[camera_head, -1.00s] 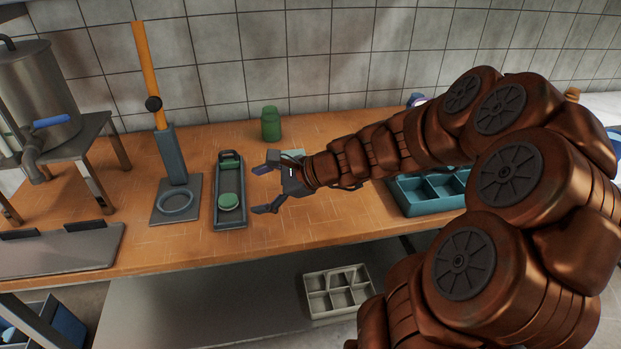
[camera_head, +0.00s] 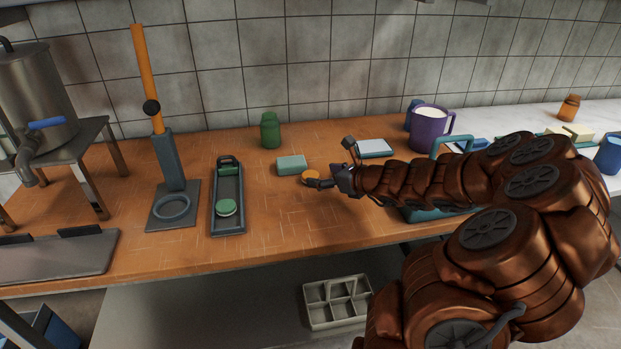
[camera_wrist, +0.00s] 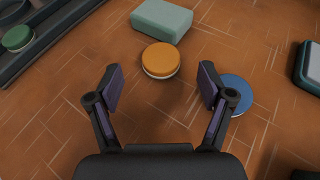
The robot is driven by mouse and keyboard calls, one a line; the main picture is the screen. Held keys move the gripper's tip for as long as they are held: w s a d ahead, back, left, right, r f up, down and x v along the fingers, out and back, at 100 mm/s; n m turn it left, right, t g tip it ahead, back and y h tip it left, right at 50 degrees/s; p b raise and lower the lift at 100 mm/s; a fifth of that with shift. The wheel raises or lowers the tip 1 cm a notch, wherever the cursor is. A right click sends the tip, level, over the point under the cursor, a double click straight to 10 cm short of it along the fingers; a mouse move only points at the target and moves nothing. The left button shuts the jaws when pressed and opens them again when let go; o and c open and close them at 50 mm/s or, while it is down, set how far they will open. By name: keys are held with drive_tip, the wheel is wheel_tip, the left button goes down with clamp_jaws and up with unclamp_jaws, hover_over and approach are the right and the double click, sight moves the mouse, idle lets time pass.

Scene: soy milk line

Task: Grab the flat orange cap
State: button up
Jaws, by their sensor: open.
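The flat orange cap (camera_head: 311,176) lies on the orange-brown worktop, and my gripper (camera_head: 333,163) is beside it, on its right in the head view. In the wrist view the orange cap (camera_wrist: 160,60) lies ahead of my open fingers (camera_wrist: 160,85), near the middle line between them. It has a pale lower rim. Nothing is between the fingers. A flat blue cap (camera_wrist: 235,93) lies beside the right finger, partly hidden by it.
A pale green block (camera_head: 291,165) lies just beyond the orange cap. A dark tray (camera_head: 228,197) with a green cap (camera_head: 227,208) is to the left. A purple pitcher (camera_head: 429,127) is at the right. The worktop between tray and cap is clear.

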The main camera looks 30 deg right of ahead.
sight(312, 176)
drive_tip(key=x, duration=0.3)
drive_tip(key=shift+f, duration=0.4)
drive_tip(key=shift+w+a+f, duration=0.15)
drive_tip(key=shift+w+f, duration=0.1)
drive_tip(key=shift+w, duration=0.45)
drive_tip(key=c, duration=0.8)
